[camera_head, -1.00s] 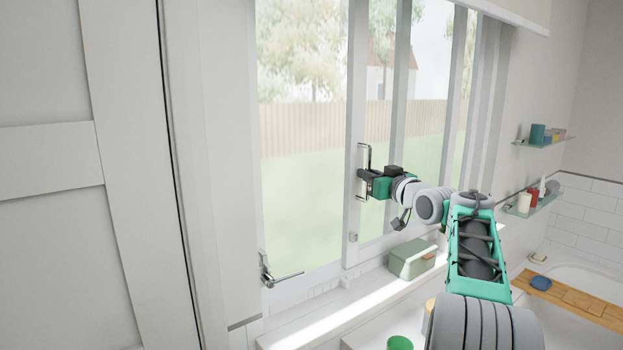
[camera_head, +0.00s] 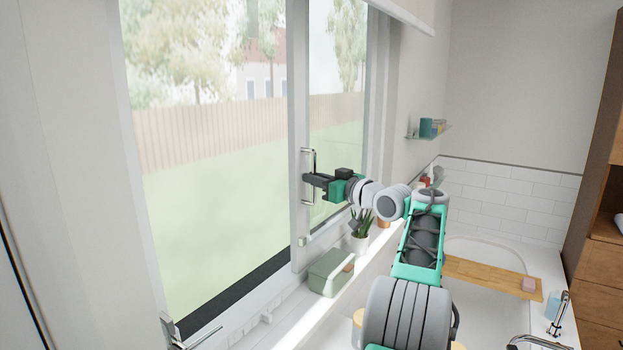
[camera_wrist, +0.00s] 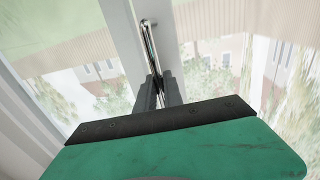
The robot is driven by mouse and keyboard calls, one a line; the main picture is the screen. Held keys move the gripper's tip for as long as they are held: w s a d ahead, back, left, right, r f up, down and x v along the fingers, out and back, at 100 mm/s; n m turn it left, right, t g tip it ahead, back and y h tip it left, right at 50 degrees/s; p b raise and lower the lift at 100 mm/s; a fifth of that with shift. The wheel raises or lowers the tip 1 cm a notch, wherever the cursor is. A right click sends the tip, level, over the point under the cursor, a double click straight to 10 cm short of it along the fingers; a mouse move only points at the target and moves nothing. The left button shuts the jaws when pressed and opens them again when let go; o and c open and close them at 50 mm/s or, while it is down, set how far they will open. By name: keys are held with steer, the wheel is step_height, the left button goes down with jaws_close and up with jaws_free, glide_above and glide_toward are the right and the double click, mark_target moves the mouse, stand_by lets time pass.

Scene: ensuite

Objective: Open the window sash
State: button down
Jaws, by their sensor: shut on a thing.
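The window sash has a pale grey upright stile (camera_head: 300,110), with a chrome vertical bar handle (camera_head: 308,157) on it. The handle also shows in the wrist view (camera_wrist: 149,42). My gripper (camera_head: 309,180) is shut on this handle at about mid-height; in the wrist view its two dark fingers (camera_wrist: 159,88) close around the bar. Part of the bar is hidden behind the fingers. The sash stands well to the right of the left jamb (camera_head: 145,200). A dark strip (camera_head: 240,293) of the lower frame lies bare to its left.
A lever handle (camera_head: 190,335) juts from the lower left frame. A green box (camera_head: 330,272) and a potted plant (camera_head: 359,238) stand on the sill below my arm. A bath with a wooden board (camera_head: 480,274) and a small shelf (camera_head: 428,134) are at the right.

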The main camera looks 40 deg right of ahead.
steer(key=c, duration=1.5)
jaws_free()
steer(key=s+b, duration=0.2)
steer(key=s, duration=0.5)
steer(key=shift+s+d+b, duration=0.1)
steer(key=shift+s+b, duration=0.3)
